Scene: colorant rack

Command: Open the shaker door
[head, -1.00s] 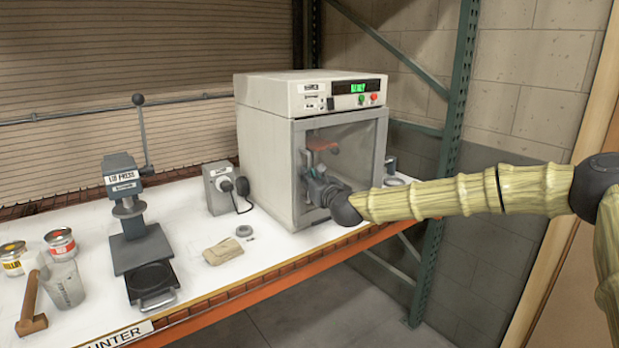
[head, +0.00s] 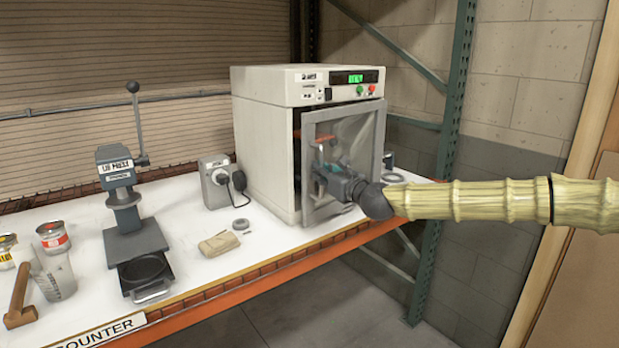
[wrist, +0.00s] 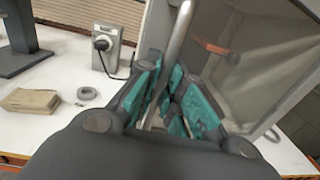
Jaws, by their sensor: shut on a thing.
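The shaker (head: 262,150) is a cream box with a green-lit display on top, standing on the white counter. Its grey-framed clear door (head: 352,127) is ajar: its left edge stands off the body and a dark gap shows there. The right edge stays close to the body. My gripper (head: 322,178) is at the door's left side, and in the wrist view (wrist: 172,95) its teal-padded fingers are shut around the upright metal handle (wrist: 180,40). The lower handle is hidden by the fingers. An orange part (wrist: 213,47) shows through the panel.
A lid press (head: 125,205) and cans (head: 53,238) stand on the left of the counter. A green rack post (head: 448,150) rises at right.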

